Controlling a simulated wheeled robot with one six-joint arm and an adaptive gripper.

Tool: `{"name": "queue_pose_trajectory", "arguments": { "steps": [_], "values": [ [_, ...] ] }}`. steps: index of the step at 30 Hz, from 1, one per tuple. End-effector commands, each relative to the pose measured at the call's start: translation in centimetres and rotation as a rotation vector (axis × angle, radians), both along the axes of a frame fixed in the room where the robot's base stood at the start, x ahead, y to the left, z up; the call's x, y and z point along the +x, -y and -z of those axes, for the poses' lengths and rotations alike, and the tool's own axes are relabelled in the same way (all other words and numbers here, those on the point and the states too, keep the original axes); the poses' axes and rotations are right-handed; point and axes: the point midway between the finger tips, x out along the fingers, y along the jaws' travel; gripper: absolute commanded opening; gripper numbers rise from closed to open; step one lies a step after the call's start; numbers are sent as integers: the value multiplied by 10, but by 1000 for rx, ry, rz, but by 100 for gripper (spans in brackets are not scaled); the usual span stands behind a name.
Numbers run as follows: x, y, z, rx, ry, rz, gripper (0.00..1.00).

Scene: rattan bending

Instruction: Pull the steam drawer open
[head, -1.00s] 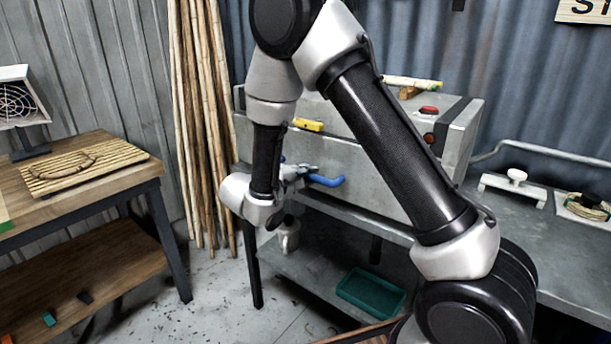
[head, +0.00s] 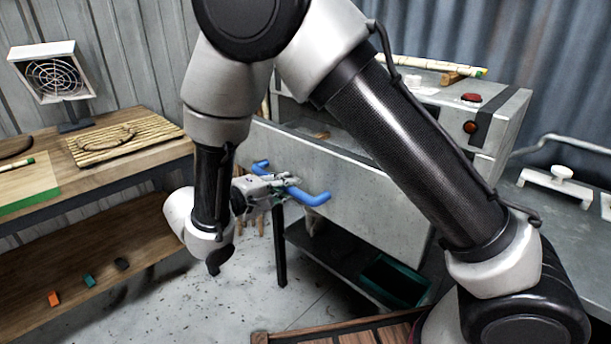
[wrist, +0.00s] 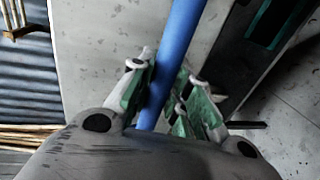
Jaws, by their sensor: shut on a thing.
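The steam drawer (head: 365,190) is a grey metal drawer front on the steam box, and it stands out from the box with a gap behind its top edge. Its blue bar handle (head: 313,198) runs across the front. My gripper (head: 284,186) is shut on the handle near its middle. In the wrist view the blue handle (wrist: 183,45) passes between the green-padded fingers of my gripper (wrist: 165,98). My arm hides part of the drawer and box.
A teal tray (head: 395,281) sits on the shelf below. A wooden workbench (head: 100,175) with a slatted mat (head: 125,143) stands at left. A wooden slatted surface (head: 350,335) is at the bottom. Bare floor lies between.

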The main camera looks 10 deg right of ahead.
Motion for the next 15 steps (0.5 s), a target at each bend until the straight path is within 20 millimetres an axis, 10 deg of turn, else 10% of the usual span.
{"name": "queue_pose_trajectory", "arguments": {
  "steps": [15],
  "values": [
    [-32,-43,1,0,-2,1,0]
  ]
}}
